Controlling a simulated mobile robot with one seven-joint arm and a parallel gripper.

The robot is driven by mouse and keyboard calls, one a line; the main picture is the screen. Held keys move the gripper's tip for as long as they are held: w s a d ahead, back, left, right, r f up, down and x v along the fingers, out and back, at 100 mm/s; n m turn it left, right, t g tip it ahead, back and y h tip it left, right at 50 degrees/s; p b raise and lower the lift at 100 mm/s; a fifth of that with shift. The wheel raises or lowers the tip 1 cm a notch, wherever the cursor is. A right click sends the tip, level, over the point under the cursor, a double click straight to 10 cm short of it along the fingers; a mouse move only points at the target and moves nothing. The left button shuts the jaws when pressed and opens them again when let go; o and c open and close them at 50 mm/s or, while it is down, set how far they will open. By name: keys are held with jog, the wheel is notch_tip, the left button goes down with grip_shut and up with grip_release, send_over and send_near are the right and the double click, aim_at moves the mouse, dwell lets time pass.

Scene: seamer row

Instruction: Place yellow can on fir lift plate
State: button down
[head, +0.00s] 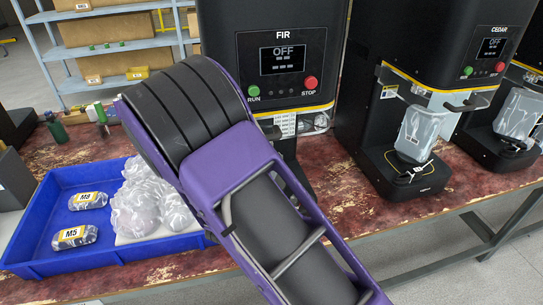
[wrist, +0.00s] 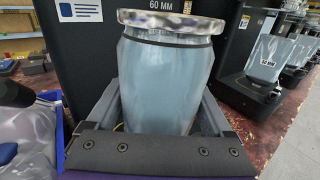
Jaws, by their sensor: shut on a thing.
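My gripper (wrist: 160,112) is shut on a can (wrist: 165,85), which stands upright between its two grey fingers in the wrist view. The can looks pale blue-grey with a mottled silver rim on top and a dark band below it; no yellow shows on it. The fir machine (head: 283,25), a black housing with an OFF display, stands at the top middle of the head view. Its lift plate is hidden behind my purple arm, as are my gripper and the can in that view. A dark panel marked 60 MM is behind the can in the wrist view.
A blue tray (head: 110,258) with wrapped packs marked M8 (head: 88,201) and M5 (head: 75,237) and a crumpled clear bag (head: 145,200) lies at the left. The cedar machine (head: 430,50) stands at the right. Worn red bench top (head: 350,215) shows between them.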

jog(key=shift+w+d+f, duration=0.35)
jog(key=shift+w+f, duration=0.2)
jog(key=shift+w, duration=0.55)
jog(key=shift+w+d+f, duration=0.35)
jog(key=shift+w+f, duration=0.25)
jog(key=shift+w, duration=0.5)
jog(key=shift+w+d+f, duration=0.35)
jog(key=shift+w+f, duration=0.2)
jog(key=shift+w, duration=0.55)
jog(key=shift+f+b, duration=0.15)
jog(key=shift+b, duration=0.2)
grip_release()
jog(key=shift+f, duration=0.1)
jog(key=shift+s+a, duration=0.15)
jog(key=shift+s, duration=0.1)
jog(key=v, duration=1.1)
jog(key=shift+s, duration=0.25)
